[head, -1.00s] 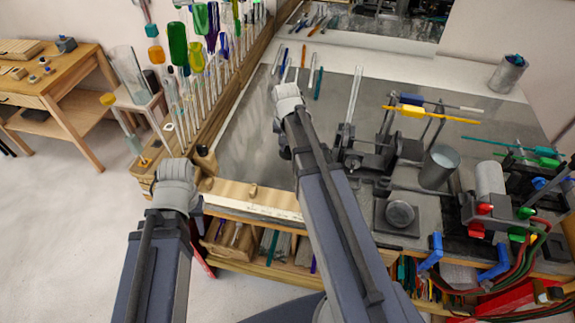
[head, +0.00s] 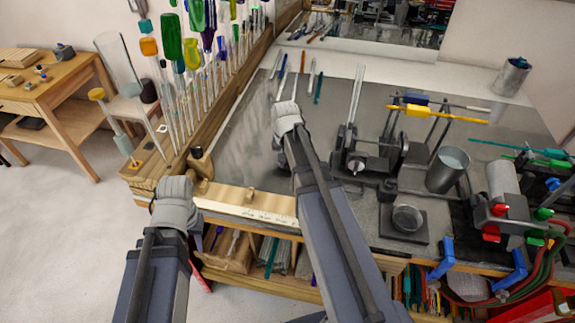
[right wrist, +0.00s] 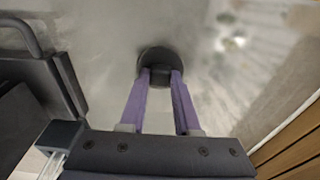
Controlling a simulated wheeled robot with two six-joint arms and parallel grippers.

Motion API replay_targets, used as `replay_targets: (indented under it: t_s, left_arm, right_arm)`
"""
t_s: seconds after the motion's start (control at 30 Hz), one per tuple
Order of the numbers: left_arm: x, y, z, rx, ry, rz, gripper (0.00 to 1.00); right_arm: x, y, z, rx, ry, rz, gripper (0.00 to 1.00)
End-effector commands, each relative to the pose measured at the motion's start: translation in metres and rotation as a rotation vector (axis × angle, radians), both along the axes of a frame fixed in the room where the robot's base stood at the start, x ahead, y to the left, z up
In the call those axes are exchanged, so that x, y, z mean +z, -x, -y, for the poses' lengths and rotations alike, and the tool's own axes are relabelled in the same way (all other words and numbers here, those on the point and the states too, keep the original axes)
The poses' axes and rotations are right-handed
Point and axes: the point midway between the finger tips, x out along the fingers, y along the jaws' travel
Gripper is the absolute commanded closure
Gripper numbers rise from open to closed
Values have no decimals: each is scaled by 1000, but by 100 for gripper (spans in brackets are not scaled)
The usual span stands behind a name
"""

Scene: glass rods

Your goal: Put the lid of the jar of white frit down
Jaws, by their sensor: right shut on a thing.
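My right gripper (right wrist: 158,88) is shut on a dark round lid (right wrist: 157,58) in the right wrist view. The lid sits between the tips of its two purple fingers, over a grey, blurred surface. In the head view my right gripper (head: 287,122) is over the left part of the grey bench top; its own wrist hides the fingers and the lid. My left gripper (head: 175,205) is at the bench's front left corner, its fingers hidden. I cannot make out for sure which container is the jar of white frit.
A small round dish (head: 408,218) on a dark square plate and a metal cup (head: 447,170) stand right of my right arm. Burner stands and hoses crowd the right side. A rack of glass rods (head: 185,110) lines the left edge. Grey bench top (head: 245,130) beside my right gripper is clear.

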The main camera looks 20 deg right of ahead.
Motion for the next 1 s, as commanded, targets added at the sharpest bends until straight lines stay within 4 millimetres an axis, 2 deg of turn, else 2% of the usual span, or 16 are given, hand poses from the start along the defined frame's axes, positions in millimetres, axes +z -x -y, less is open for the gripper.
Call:
replay_targets:
  t_s: [0.2,0.23,0.47,0.77,1.0]
  left_arm:
    - [-5,0,0,-1,0,0,67]
    - [-3,0,0,-1,0,0,67]
    - [-3,0,0,-1,0,0,67]
    - [-2,0,0,0,0,0,67]
    - [11,0,0,2,0,0,67]
  right_arm:
    - [-5,0,0,0,0,0,100]
    - [-3,0,0,0,0,0,66]
    - [-3,0,0,0,0,0,40]
    - [-2,0,0,0,0,0,39]
    - [11,1,-1,0,0,0,39]
